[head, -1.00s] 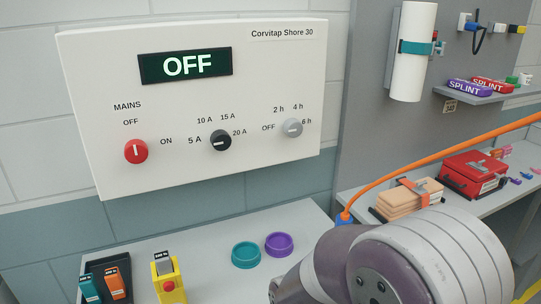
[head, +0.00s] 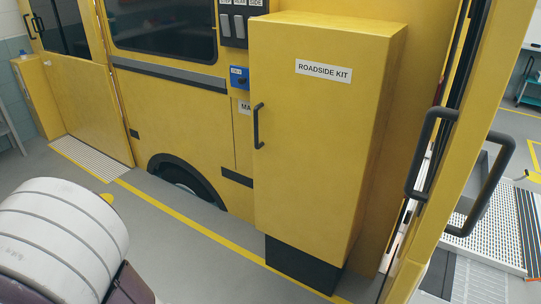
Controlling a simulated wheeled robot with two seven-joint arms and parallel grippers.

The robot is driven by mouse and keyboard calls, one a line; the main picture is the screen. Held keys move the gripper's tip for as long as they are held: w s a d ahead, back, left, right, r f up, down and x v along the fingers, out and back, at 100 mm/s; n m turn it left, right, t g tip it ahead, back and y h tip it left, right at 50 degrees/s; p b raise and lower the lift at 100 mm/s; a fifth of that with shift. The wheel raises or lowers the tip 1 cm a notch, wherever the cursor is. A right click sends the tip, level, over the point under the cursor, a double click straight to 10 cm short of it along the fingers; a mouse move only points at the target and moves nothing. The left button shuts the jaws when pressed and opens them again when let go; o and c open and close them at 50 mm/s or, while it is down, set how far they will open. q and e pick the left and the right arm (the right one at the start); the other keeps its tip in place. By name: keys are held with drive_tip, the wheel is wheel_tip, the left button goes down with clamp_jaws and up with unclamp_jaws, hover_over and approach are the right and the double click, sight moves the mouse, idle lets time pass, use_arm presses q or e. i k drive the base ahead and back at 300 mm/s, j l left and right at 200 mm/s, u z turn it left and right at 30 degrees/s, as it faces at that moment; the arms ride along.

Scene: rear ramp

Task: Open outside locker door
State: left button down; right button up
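A tall yellow locker labelled ROADSIDE KIT (head: 314,130) stands on the outside of the yellow vehicle, right of the middle in the head view. Its front door looks shut. A black vertical bar handle (head: 258,126) sits on the left side of that door. One of my arms shows at the lower left as a thick white and purple link, apart from the locker. Neither of my grippers is in view.
A yellow vehicle door with black grab handles (head: 432,165) stands open right of the locker. A ridged ramp (head: 492,226) lies beyond it. A wheel (head: 187,178) is left of the locker. Grey floor with a yellow line (head: 195,228) is clear in front.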

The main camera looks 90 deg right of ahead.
sight(316, 92)
drive_tip(key=z, duration=3.2)
drive_tip(key=i+j, duration=0.1)
drive_tip(key=i, duration=0.65)
drive_tip(key=i+j, duration=0.1)
drive_tip(key=i, duration=0.7)
drive_tip(key=l+z, duration=0.05)
